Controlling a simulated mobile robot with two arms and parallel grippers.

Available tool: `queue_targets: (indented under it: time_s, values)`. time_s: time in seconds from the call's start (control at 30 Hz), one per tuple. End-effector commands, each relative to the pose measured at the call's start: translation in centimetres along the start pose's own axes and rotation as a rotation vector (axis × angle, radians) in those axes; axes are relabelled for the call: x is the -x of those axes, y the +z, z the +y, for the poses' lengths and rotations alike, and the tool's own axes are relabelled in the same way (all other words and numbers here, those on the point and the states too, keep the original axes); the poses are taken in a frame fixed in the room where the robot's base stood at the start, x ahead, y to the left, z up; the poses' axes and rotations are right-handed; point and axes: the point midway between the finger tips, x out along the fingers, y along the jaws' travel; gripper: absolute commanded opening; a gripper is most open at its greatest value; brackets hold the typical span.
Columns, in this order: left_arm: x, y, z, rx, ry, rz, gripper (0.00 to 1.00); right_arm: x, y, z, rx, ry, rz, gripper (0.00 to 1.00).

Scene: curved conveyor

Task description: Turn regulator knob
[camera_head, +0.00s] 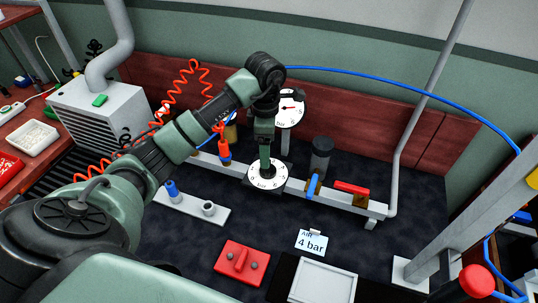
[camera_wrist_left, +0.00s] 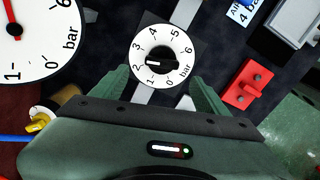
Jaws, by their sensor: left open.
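The regulator knob is the black centre of a white numbered dial (camera_head: 267,184) on the grey rail; in the left wrist view the knob (camera_wrist_left: 158,57) carries a white mark that seems to point toward the 2. My left gripper (camera_head: 266,160) is directly above the dial, pointing down. In the wrist view its two green fingers (camera_wrist_left: 159,78) are open, one on each side of the dial's lower part. I cannot tell whether they touch it. A pressure gauge (camera_head: 290,112) with a red needle stands behind; it also shows in the wrist view (camera_wrist_left: 40,40). My right gripper is not in view.
A sign (camera_head: 311,242) reads "Air 4 bar". A red block (camera_head: 242,263), a grey tray (camera_head: 322,283), a blue lever (camera_head: 313,187) and a dark cylinder (camera_head: 321,157) stand around the dial. A red coiled hose and blue tube run behind my arm.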

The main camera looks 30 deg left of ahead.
Motion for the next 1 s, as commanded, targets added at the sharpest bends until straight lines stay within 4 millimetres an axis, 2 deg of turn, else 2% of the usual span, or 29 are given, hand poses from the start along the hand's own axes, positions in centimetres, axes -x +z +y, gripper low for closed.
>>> queue_targets:
  time_s: [0.2, 0.4, 0.73, 0.93, 0.97, 1.0]
  values:
    - [-3.6, 0.0, -0.2, 0.002, -0.005, 0.0, 0.75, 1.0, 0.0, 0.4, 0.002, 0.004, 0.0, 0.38]
    - [-5.7, 0.0, -0.1, 0.001, -0.003, 0.0, 0.75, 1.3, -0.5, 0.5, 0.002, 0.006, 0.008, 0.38]
    - [-6.2, 0.0, 0.0, 0.0, 0.0, 0.0, 0.75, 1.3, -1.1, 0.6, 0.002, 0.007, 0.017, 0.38]
    - [-6.2, 0.0, 0.0, 0.0, 0.0, 0.0, 0.19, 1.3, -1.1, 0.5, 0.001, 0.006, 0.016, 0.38]
    - [-6.2, 0.0, 0.0, 0.0, 0.0, 0.0, 0.12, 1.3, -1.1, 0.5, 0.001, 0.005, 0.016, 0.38]
    - [-6.2, 0.0, 0.0, 0.0, 0.0, 0.0, 0.12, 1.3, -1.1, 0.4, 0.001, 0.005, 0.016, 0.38]
